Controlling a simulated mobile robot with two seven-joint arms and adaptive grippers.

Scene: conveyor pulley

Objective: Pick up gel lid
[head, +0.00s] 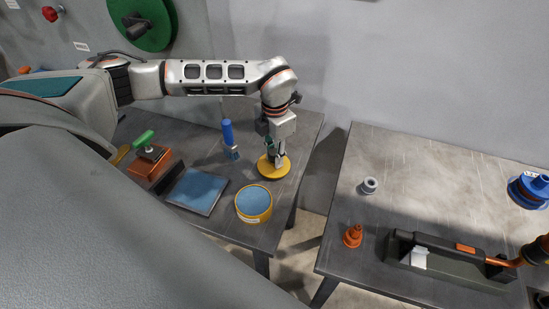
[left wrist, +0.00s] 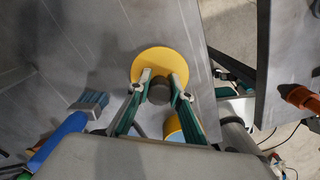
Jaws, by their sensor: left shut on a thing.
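The gel lid (head: 265,168) is a round yellow disc with a dark knob, on or just above the left table, behind the gel tub. My left gripper (head: 276,158) points down over it and is shut on its knob. In the left wrist view, the fingertips (left wrist: 160,88) sit on both sides of the grey knob, with the yellow lid (left wrist: 150,62) around it. The open gel tub (head: 262,217) is yellow with blue gel and stands near the table's front edge. My right gripper is not in view.
A blue-handled brush (head: 228,138) stands left of the lid; it also shows in the left wrist view (left wrist: 62,138). A blue pad (head: 197,190) and an orange block with a green handle (head: 150,160) lie further left. A gap separates the right table (head: 440,180).

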